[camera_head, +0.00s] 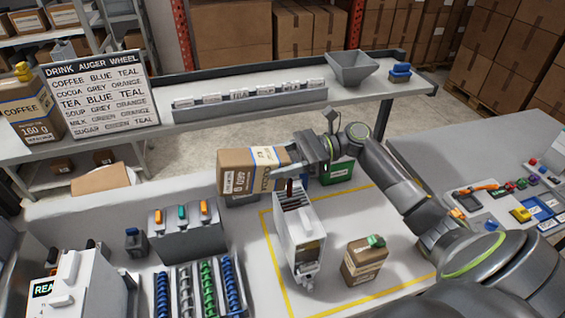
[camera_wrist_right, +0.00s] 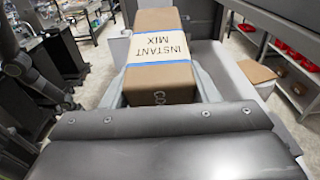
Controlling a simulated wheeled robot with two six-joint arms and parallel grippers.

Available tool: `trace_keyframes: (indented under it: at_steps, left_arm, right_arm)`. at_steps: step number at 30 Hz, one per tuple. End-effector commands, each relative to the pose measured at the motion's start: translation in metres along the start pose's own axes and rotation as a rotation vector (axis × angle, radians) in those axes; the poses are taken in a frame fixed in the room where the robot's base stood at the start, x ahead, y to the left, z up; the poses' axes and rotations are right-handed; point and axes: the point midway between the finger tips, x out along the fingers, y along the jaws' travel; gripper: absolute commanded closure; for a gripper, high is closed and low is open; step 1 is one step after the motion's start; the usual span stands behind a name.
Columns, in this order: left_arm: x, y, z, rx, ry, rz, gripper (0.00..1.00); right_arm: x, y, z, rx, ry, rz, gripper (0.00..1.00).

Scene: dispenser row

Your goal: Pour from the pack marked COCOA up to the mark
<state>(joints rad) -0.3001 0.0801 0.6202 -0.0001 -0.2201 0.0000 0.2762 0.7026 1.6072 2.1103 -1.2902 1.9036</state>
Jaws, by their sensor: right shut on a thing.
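A brown pack (camera_head: 235,172) with a white label and blue band lies tipped on its side in my right gripper (camera_head: 284,170), above the bench. Its large word is turned sideways and partly hidden; it looks like COCOA, but I cannot be sure. In the right wrist view the pack (camera_wrist_right: 160,52) fills the space between the fingers and shows INSTANT MIX. The pack is just behind and left of the top of a white slotted dispenser (camera_head: 300,235). No fill mark or flowing powder can be made out. My left gripper is not in view.
A COFFEE pack (camera_head: 30,110) and a DRINK AUGER WHEEL board (camera_head: 100,95) stand on the rear shelf. A smaller brown pack (camera_head: 364,262) with a green cap stands right of the dispenser. A green box (camera_head: 338,173) is behind. Colored augers (camera_head: 208,288) stand front left.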

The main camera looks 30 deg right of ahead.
Motion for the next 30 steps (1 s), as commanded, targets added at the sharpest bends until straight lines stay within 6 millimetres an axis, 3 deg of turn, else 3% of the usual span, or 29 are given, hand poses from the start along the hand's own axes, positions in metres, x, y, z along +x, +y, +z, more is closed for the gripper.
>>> trace_keyframes:
  at_steps: [30]
  left_arm:
    - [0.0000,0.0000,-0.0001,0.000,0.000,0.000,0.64]
  right_arm:
    - [-0.0039,0.0000,0.0006,0.000,-0.067,0.000,0.82]
